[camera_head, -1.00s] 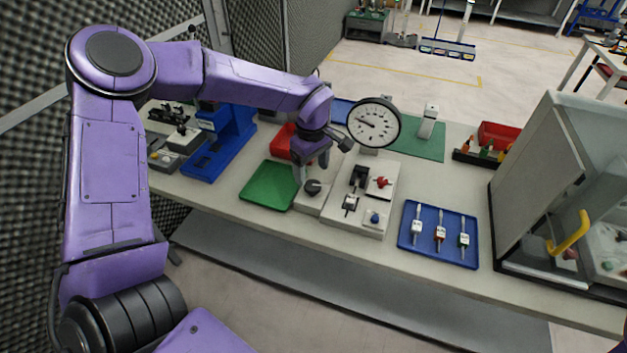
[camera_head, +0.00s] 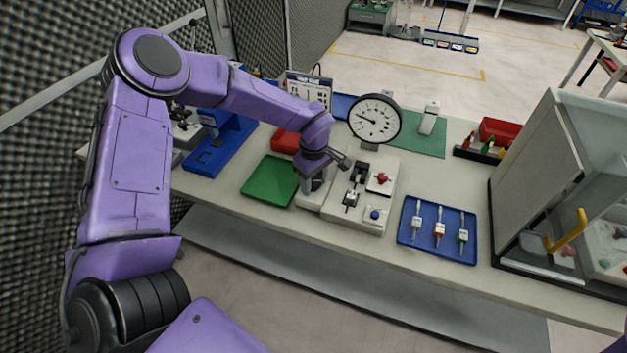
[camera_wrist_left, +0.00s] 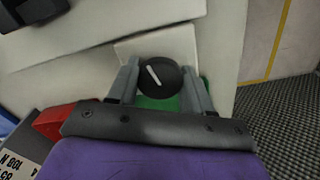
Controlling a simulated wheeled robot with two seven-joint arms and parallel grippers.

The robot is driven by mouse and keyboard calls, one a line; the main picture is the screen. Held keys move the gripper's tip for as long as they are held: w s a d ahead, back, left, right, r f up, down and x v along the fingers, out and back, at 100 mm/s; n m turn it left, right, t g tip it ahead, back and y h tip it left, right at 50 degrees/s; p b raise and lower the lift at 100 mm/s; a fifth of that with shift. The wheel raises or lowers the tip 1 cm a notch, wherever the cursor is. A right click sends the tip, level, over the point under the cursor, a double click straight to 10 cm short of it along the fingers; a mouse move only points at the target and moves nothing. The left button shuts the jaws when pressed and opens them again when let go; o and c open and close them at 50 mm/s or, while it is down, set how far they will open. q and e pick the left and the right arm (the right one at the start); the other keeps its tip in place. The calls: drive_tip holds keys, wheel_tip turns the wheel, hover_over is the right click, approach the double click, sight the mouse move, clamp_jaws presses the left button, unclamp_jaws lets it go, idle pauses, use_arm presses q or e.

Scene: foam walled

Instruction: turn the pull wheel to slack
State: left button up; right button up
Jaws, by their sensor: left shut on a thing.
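The pull wheel (camera_wrist_left: 160,77) is a round dark knob with a white line on its face, on a pale block at the near edge of the bench. In the wrist view the line leans to the upper left. My left gripper (camera_wrist_left: 160,84) has one finger on each side of the wheel and is shut on it. In the head view the left gripper (camera_head: 314,183) points down at the wheel and mostly hides it. A round dial gauge (camera_head: 374,119) with a white face stands behind; its needle points left and slightly up. My right gripper is not in view.
A white panel (camera_head: 343,218) with a red knob (camera_head: 383,178) and a blue knob (camera_head: 375,214) is right of the wheel. A green tray (camera_head: 268,182) lies left. A blue tray (camera_head: 408,237) with several small tools and a grey cabinet (camera_head: 535,165) stand further right.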

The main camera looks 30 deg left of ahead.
sight(314, 180)
use_arm(q)
drive_tip(key=n, duration=0.3)
drive_tip(key=shift+n+b, duration=0.3)
drive_tip(key=shift+n, duration=0.1)
drive_tip(key=n, duration=0.3)
drive_tip(key=shift+n+b, duration=0.3)
drive_tip(key=shift+b, duration=0.05)
drive_tip(key=n+b, duration=0.1)
drive_tip(key=n, duration=0.3)
drive_tip(key=shift+n+b, duration=0.65)
drive_tip(key=shift+n, duration=1.25)
drive_tip(key=shift+r, duration=0.1)
drive_tip(key=o, duration=1)
drive_tip(key=shift+o, duration=0.2)
wheel_tip(314, 180, up, 10)
drive_tip(key=b, duration=0.1)
drive_tip(key=shift+r+b, duration=0.25)
drive_tip(key=shift+b, duration=0.15)
